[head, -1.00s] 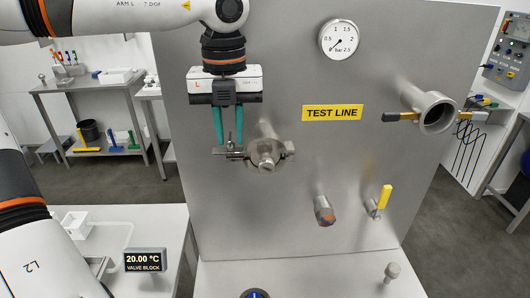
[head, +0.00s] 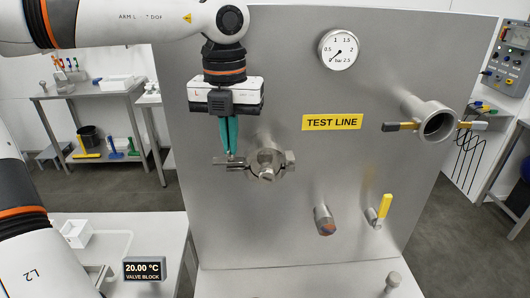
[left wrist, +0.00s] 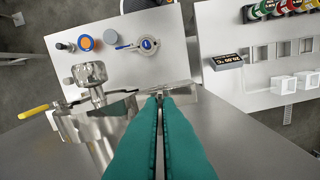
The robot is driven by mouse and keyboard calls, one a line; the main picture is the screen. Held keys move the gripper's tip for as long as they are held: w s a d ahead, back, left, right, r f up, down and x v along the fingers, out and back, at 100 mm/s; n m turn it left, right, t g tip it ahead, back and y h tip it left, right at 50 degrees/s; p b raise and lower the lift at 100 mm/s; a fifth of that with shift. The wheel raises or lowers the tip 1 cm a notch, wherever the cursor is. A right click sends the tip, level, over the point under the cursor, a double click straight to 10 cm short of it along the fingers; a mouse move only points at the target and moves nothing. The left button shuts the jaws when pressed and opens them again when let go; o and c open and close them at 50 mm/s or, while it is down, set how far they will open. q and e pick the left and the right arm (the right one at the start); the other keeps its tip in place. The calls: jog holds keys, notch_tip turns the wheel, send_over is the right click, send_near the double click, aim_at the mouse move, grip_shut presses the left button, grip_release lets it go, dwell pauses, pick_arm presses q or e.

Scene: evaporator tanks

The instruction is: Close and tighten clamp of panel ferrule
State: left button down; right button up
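The panel ferrule (head: 268,158) sticks out of the upright panel below and left of the yellow TEST LINE label. The metal clamp (head: 286,160) sits around it, with a flat bar (head: 228,161) reaching left. In the left wrist view the clamp's metal body (left wrist: 82,130) and a knurled metal knob (left wrist: 90,73) show left of the fingers. My left gripper (head: 230,153) points down, its teal fingers nearly together on the bar end. In the left wrist view my left gripper (left wrist: 160,97) has a thin metal part between its fingers. The fingers hide the part's shape. My right gripper is not visible.
A pressure gauge (head: 339,49) is above right. An open pipe with a handled clamp (head: 437,124) projects at the right. A stub (head: 325,220) and a yellow-handled valve (head: 383,208) project below right. A small display (head: 144,269) stands at the lower left.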

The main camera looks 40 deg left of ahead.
pick_arm(q)
jog(key=shift+m, duration=1.1)
jog(key=shift+m+p, duration=0.3)
jog(key=shift+m, duration=0.8)
jog(key=shift+m, duration=1.1)
